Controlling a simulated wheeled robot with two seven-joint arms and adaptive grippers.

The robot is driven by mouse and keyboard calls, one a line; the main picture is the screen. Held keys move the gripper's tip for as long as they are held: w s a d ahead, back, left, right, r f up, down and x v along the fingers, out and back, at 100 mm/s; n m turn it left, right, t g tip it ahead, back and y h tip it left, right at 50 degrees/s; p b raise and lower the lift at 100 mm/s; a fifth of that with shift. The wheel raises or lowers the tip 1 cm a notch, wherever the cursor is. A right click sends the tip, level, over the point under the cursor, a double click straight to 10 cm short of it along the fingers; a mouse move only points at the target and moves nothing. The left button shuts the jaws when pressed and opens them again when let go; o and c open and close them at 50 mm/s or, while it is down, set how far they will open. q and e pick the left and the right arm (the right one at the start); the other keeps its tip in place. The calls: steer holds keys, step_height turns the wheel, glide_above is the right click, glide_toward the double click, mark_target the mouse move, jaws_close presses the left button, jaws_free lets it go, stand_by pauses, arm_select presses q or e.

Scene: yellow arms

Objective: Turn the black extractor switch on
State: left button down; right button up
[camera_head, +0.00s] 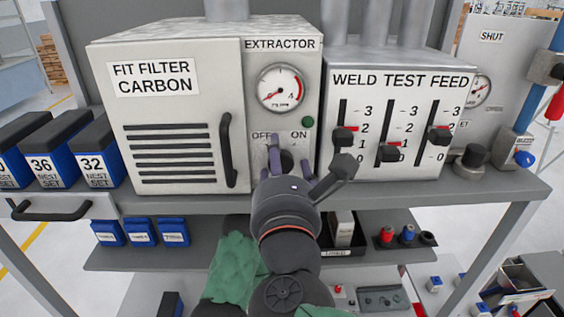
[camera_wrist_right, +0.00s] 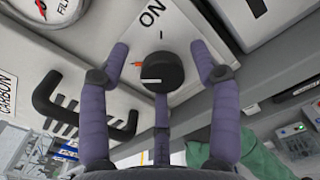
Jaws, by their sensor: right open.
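The extractor switch is a round black knob on the light panel under the EXTRACTOR gauge, below the words OFF and ON. In the head view the knob (camera_head: 287,160) is partly hidden by my right gripper (camera_head: 308,152). I cannot tell the switch's position for certain. My left gripper is not in view.
The carbon filter box (camera_head: 165,110) with its black handle (camera_head: 227,150) is left of the switch. The weld test feed panel (camera_head: 398,120) with sliders is right. A round gauge (camera_head: 281,88) and green button (camera_head: 308,122) sit above the knob. Blue bins (camera_head: 101,165) stand far left.

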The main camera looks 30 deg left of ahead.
steer(key=shift+r, duration=0.1)
steer(key=c, duration=1.1)
steer(key=shift+d, duration=0.1)
steer(key=shift+m+b, duration=0.5)
steer(key=shift+b, duration=0.4)
steer(key=m+b, duration=0.4)
steer(key=b, duration=0.1)
steer(key=m+b, duration=0.4)
steer(key=b, duration=0.1)
steer(key=m+b, duration=0.4)
steer(key=b, duration=0.1)
steer(key=shift+d+f, duration=0.15)
steer(key=shift+f, duration=0.1)
steer(key=m+b, duration=0.3)
steer(key=m, duration=0.1)
steer(key=shift+f+m+b, duration=0.1)
steer(key=shift+m+b, duration=0.25)
steer(key=shift+m, duration=0.05)
steer(key=shift+w+f, duration=0.1)
